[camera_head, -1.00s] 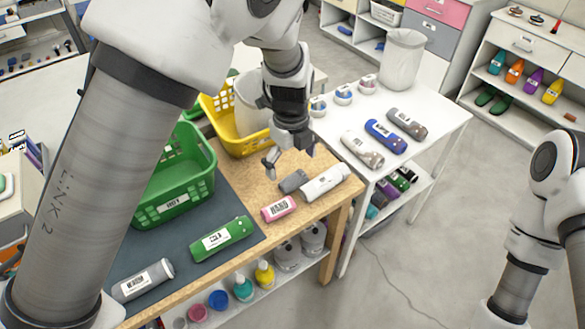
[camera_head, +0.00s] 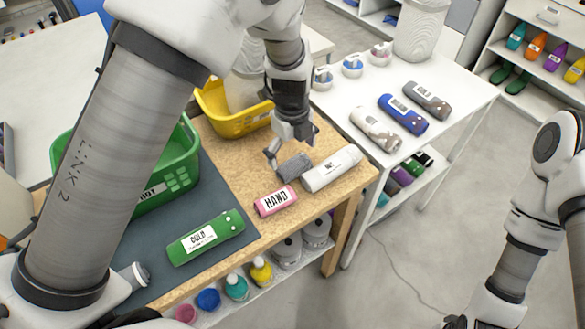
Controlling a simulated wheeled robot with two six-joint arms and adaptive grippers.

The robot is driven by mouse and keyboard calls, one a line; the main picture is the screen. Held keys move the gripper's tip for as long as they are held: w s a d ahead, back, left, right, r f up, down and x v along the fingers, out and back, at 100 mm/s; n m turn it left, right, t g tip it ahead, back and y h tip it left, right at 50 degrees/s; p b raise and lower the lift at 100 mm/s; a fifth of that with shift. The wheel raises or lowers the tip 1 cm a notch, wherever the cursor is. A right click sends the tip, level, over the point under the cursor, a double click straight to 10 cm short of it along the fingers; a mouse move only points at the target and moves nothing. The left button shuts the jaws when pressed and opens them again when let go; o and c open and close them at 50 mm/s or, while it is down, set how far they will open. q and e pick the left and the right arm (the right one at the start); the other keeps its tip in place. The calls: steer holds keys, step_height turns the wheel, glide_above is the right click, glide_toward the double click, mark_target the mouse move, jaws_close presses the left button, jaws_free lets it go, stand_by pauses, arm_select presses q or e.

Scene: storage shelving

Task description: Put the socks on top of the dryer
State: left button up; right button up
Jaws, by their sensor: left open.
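My left gripper (camera_head: 290,148) is open, pointing down over the wooden worktable. A small dark grey roll (camera_head: 293,168) lies just under its fingertips; I cannot tell whether they touch it. A white roll (camera_head: 331,168) lies right beside the grey one. A pink roll labelled HAND (camera_head: 275,201) and a green roll labelled COLD (camera_head: 206,237) lie nearer me. Which of these rolls are socks I cannot tell for certain. No dryer is recognisable. My right arm shows at the right, but its gripper is out of the picture.
A green basket (camera_head: 174,183) and a yellow basket (camera_head: 230,119) stand on the worktable. A white side table (camera_head: 440,121) carries several rolls and small jars. Bottles and tubs fill the shelf below. Open floor (camera_head: 440,220) lies at the right.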

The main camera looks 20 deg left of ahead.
mark_target(290, 161)
arm_select(q)
steer(key=f, duration=0.5)
steer(key=shift+w+a+p, duration=0.25)
steer(key=shift+a+p, duration=0.05)
steer(key=shift+s+r, duration=0.1)
steer(key=c, duration=0.8)
